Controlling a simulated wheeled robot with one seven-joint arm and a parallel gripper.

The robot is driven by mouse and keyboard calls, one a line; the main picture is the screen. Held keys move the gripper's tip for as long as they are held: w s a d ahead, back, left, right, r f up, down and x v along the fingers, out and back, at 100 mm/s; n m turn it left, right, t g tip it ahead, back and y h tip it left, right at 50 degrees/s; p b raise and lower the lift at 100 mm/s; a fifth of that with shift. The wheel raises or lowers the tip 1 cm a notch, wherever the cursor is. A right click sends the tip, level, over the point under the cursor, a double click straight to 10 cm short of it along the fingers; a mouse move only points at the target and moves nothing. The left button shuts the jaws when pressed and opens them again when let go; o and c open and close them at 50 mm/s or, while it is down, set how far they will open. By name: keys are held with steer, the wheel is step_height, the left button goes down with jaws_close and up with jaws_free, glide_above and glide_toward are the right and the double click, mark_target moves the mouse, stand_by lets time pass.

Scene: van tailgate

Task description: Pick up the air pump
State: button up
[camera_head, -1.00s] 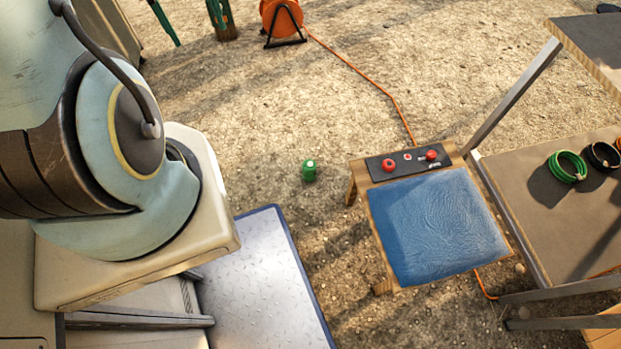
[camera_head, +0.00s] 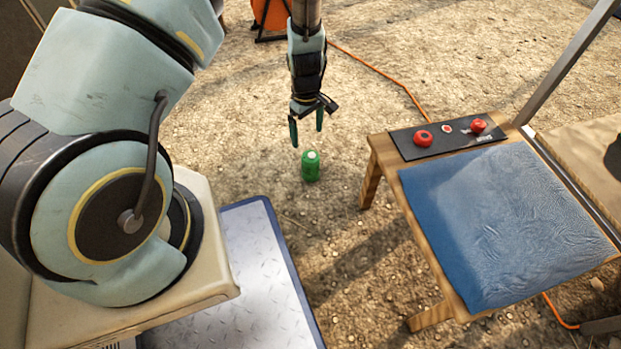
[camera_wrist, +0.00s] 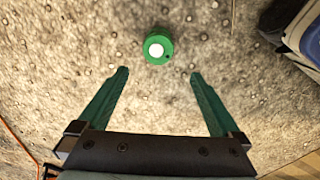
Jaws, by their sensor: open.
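The air pump appears to be the small green cylinder (camera_head: 311,167) with a pale top, standing upright on the gravelly ground left of the wooden stool. It also shows in the wrist view (camera_wrist: 158,46), seen from above, with its round white centre. My gripper (camera_head: 306,138) points down above and slightly behind it, with its two green fingers apart and empty. In the wrist view, my gripper (camera_wrist: 159,72) has the green cylinder just beyond its fingertips, roughly centred between them and not touched by either finger.
A wooden stool with a blue cloth (camera_head: 500,215) and a black panel with red knobs (camera_head: 447,134) stands to the right. A metal plate (camera_head: 243,265) lies at lower left. An orange cable (camera_head: 385,75) runs across the ground behind. Ground around the cylinder is clear.

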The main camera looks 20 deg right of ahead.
steer(key=b, duration=0.1)
glide_above(311, 156)
step_height(311, 156, down, 5)
steer(key=shift+d+r, duration=0.1)
step_height(311, 156, down, 5)
steer(key=b, duration=0.2)
steer(key=shift+b, duration=0.3)
steer(key=f+b, duration=0.3)
steer(key=f, duration=0.2)
steer(key=shift+w+f+b, duration=0.15)
steer(key=shift+w+b, duration=0.05)
steer(key=shift+b, duration=0.15)
steer(key=shift+c, duration=0.2)
jaws_close()
step_height(311, 156, up, 38)
steer(key=p, duration=3)
steer(key=shift+r, duration=0.25)
